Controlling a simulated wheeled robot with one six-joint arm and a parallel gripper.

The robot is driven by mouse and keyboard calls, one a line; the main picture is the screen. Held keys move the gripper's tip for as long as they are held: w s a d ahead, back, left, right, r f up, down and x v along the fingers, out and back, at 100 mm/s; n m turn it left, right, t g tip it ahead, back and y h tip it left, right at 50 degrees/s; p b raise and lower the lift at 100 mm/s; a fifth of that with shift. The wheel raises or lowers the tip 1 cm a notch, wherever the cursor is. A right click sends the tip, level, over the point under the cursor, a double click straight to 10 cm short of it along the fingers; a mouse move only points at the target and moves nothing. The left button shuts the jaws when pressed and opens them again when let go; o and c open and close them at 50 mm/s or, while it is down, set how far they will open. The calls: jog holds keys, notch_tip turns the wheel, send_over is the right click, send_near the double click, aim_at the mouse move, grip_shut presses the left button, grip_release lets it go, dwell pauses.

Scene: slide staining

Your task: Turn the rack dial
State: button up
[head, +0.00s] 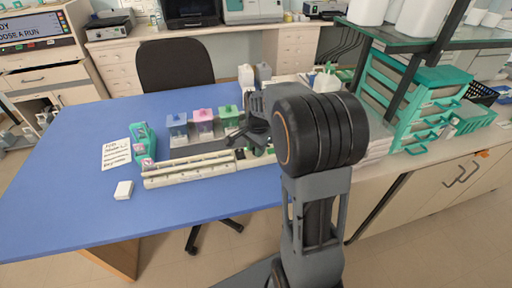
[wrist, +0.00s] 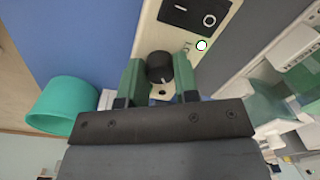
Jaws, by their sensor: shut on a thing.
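The dial (wrist: 160,66) is a small round black knob with a pale mark on its near side, on a cream panel (wrist: 222,38) in the wrist view. My gripper (wrist: 159,74) has its two green fingers on either side of the dial, shut on it. In the head view, my gripper (head: 256,136) is at the right end of the long cream rack (head: 190,178); the dial is hidden there by my arm.
Blue (head: 177,124), pink (head: 203,121) and green (head: 229,116) staining jars stand behind the rack. A green holder (head: 143,140), a written sheet (head: 116,154) and a white box (head: 124,190) lie left. A teal cup (wrist: 68,106) is near my gripper. The blue table's front left is clear.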

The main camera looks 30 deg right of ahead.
jog(key=shift+m, duration=0.3)
jog(key=o, duration=0.6)
jog(key=shift+o, duration=0.2)
notch_tip(320, 180, up, 14)
jog(key=shift+s+p, duration=0.3)
jog(key=shift+p, duration=0.05)
jog(key=shift+f, duration=0.1)
dwell(0.4)
